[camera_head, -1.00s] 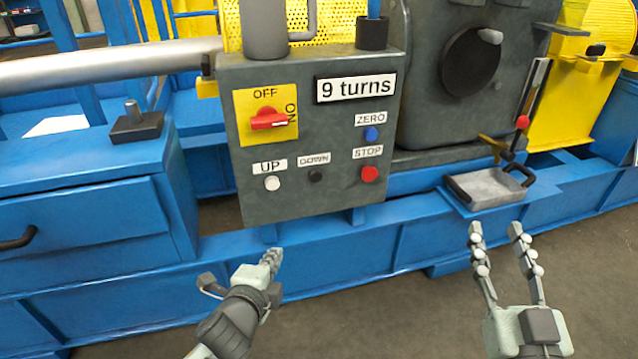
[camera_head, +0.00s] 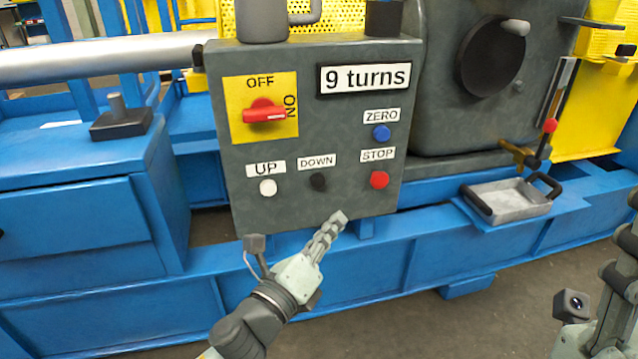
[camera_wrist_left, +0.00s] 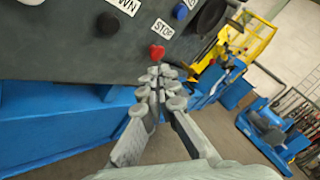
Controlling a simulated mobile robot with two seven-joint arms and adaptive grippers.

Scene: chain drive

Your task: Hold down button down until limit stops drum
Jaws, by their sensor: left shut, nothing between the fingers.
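The grey control box carries a black DOWN button (camera_head: 318,182) between the white UP button (camera_head: 268,187) and the red STOP button (camera_head: 379,180). The display (camera_head: 364,79) reads "9 turns". In the left wrist view, the DOWN button (camera_wrist_left: 108,24) is at the upper left and STOP (camera_wrist_left: 157,52) lies just beyond the fingertips (camera_wrist_left: 160,75). My right gripper (camera_head: 628,240) is partly cut off at the right edge. The drum is not clearly identifiable.
The red switch (camera_head: 264,111) lies sideways, its pale mark towards ON. The blue ZERO button (camera_head: 381,132) is above STOP. A grey tray (camera_head: 508,198) with black handles sits on the blue frame at right.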

